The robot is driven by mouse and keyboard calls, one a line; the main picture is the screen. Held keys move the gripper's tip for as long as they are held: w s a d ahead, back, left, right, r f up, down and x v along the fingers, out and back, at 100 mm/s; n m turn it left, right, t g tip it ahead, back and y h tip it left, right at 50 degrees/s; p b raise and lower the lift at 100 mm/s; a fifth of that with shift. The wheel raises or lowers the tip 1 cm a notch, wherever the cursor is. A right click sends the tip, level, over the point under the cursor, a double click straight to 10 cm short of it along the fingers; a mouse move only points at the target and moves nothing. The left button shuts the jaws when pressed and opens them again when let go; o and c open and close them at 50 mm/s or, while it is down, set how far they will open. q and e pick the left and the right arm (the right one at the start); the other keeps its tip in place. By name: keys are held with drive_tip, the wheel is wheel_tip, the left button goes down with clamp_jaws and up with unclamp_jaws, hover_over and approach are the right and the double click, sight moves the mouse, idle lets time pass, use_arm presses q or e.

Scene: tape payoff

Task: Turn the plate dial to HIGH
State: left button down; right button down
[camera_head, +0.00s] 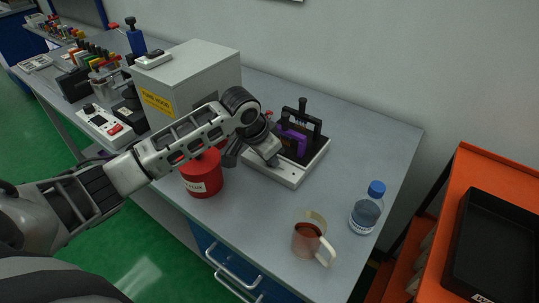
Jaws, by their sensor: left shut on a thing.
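A white plate-like base (293,177) with small dark marks on its front edge stands on the bench, carrying black uprights and a purple piece (293,131). My left gripper (272,160) comes down from the left, its tips at the front left part of the base. It is shut on a small part there, seemingly the plate dial, which the fingers hide. I cannot read any setting. My right gripper is not in view.
A red can (202,174) stands close left of my left gripper. A grey fume hood box (205,72) is behind it. A glass mug (308,238) and a water bottle (366,210) stand at the front right. A white unit with a red switch (106,127) is at left.

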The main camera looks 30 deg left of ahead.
use_arm(q)
drive_tip(key=m, duration=0.1)
drive_tip(key=m+h, duration=0.1)
drive_tip(key=m, duration=0.1)
drive_tip(key=shift+w+a+r+m+g, duration=0.1)
drive_tip(key=shift+w+a+m+g, duration=0.05)
drive_tip(key=shift+a+m+g, duration=0.2)
drive_tip(key=m+g+h, duration=0.1)
drive_tip(key=m, duration=0.2)
drive_tip(key=shift+w+m, duration=0.1)
drive_tip(key=shift+m, duration=0.25)
drive_tip(key=m+g, duration=0.1)
drive_tip(key=m, duration=0.1)
drive_tip(key=m+g+h+b, duration=0.1)
drive_tip(key=m, duration=0.2)
drive_tip(key=shift+w, duration=0.2)
drive_tip(key=shift+m, duration=0.7)
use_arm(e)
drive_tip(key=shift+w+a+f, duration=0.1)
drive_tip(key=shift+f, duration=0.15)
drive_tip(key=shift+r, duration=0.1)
use_arm(q)
drive_tip(key=c, duration=1.5)
unclamp_jaws()
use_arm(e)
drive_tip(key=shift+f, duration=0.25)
